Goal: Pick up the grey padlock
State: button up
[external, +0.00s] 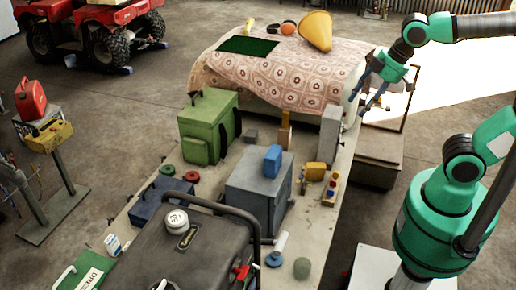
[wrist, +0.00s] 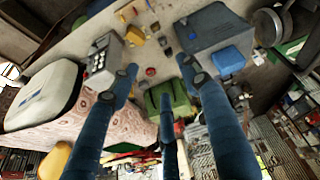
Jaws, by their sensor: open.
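I cannot pick out the grey padlock for certain. A small grey block-like thing (external: 251,136) lies on the workbench (external: 285,240) beside the green bag (external: 208,128); it is too small to tell what it is. My gripper (external: 366,97) is open and empty, above the far right end of the bench near the patterned cloth, with its blue fingers pointing down. In the wrist view its fingers (wrist: 160,76) are spread apart with nothing between them, and the green bag (wrist: 172,99) shows beyond them.
A blue block (external: 272,160) rests on a grey box (external: 258,190). A pale grey box (external: 331,128), also in the wrist view (wrist: 101,62), stands at the bench's right edge, near my gripper. A yellow block (external: 316,171) and a black case (external: 185,250) stand nearer. The patterned cloth (external: 270,85) lies behind.

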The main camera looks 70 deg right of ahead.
jog(key=w+f+n+g+b, duration=0.25)
jog(key=w+f+n, duration=0.45)
jog(key=w+f, duration=0.7)
jog(key=w+d+f+n+g, duration=0.1)
jog(key=w+f+n+g, duration=0.1)
jog(key=w+f+n, duration=0.4)
jog(key=w+f+b, duration=0.1)
jog(key=w+f, duration=0.4)
jog(key=f, duration=0.5)
jog(key=shift+d+n, duration=0.2)
jog(key=shift+n, duration=0.1)
jog(key=shift+w, duration=0.1)
jog(key=shift+f+b, duration=0.85)
jog(key=shift+f, duration=3.4)
jog(key=shift+f+b, duration=0.95)
jog(key=shift+f, duration=1.65)
